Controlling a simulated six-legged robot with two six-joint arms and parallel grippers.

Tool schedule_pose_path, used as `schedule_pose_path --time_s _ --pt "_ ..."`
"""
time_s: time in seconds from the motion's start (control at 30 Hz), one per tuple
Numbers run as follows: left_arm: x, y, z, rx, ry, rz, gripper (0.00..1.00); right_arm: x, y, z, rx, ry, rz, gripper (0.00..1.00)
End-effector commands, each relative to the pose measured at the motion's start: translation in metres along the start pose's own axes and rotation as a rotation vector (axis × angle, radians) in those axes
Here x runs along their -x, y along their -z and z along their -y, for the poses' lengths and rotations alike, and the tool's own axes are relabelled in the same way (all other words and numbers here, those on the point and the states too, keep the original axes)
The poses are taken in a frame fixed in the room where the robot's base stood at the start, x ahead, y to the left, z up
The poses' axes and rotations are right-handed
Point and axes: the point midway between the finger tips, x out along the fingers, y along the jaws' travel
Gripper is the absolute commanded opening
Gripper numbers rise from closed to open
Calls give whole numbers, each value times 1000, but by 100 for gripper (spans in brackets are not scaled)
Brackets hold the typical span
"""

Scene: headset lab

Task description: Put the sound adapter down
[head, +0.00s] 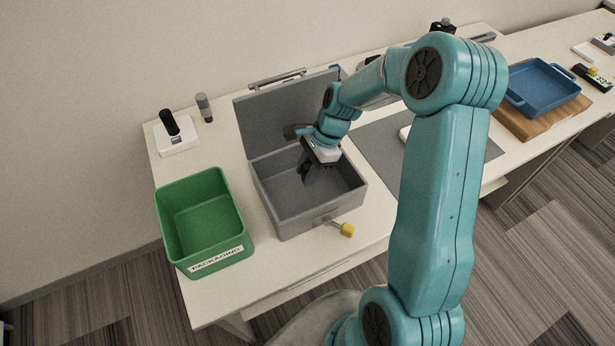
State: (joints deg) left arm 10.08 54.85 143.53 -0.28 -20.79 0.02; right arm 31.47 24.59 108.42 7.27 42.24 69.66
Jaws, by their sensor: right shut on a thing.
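My right gripper (312,175) reaches down into an open grey box (292,220), with its dark fingers inside the walls near the back right. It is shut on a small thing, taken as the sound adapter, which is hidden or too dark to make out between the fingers. I cannot tell whether it touches the box floor. The box's lid (268,125) stands raised at the back. My left gripper is not in view.
A green bin (240,237) labelled PACKAGING stands left of the box. A yellow-tipped piece (346,230) sticks out at the box front. Behind are a white device (178,146) and a grey cylinder (204,108). A blue tray (545,92) lies far right on a wooden board (520,126).

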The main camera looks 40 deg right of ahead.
Motion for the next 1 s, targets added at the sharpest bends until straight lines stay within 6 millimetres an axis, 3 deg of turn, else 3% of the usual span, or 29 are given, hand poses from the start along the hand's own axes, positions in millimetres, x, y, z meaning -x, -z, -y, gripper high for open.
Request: schedule_pose_path --time_s 0.2,0.63,0.67,0.7,1.0 --pt "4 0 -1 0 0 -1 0 -32 12 1 -3 -4 2 2" --pt "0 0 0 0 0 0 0 -40 16 1 -1 -2 1 2" --pt "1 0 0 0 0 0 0 -38 15 1 -1 -2 1 41" --pt "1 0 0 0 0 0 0 -38 15 1 -1 -2 1 54" --pt "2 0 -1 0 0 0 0 -37 14 1 -1 -2 1 57"
